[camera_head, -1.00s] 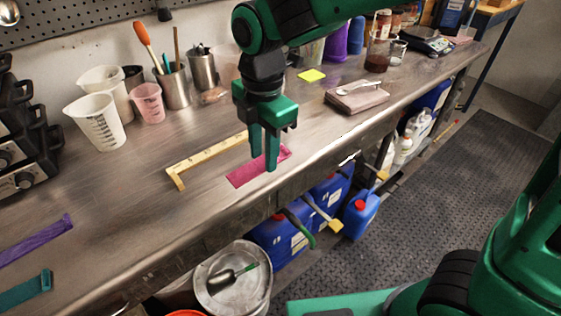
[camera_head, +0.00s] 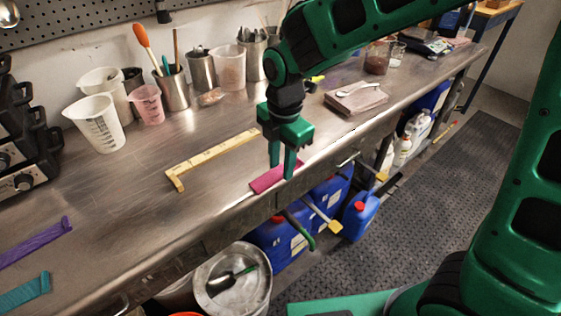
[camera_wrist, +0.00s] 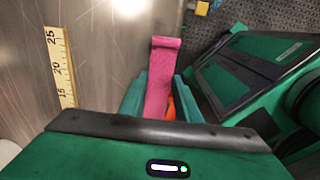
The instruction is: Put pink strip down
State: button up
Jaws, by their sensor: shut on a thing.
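The pink strip (camera_head: 266,182) is at the counter's front edge in the head view, with part of it hidden by my fingers. My gripper (camera_head: 281,172) points down and is shut on the strip. In the wrist view the strip (camera_wrist: 161,72) runs between the two green fingers (camera_wrist: 158,98), its far end towards the counter edge. I cannot tell whether the strip touches the steel counter (camera_head: 130,215) or hangs just above it.
A yellow ruler-like square (camera_head: 215,157) lies left of my gripper. A purple strip (camera_head: 38,241) and a teal strip (camera_head: 25,293) lie at far left. Beakers (camera_head: 97,122) and tool cups stand along the back. Bare counter lies between. Blue jugs (camera_head: 280,240) stand below the edge.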

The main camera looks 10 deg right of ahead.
aim_at(281, 174)
jog(key=shift+f, duration=0.25)
jog(key=o, duration=1.1)
notch_tip(281, 174, up, 11)
jog(key=shift+s, duration=0.35)
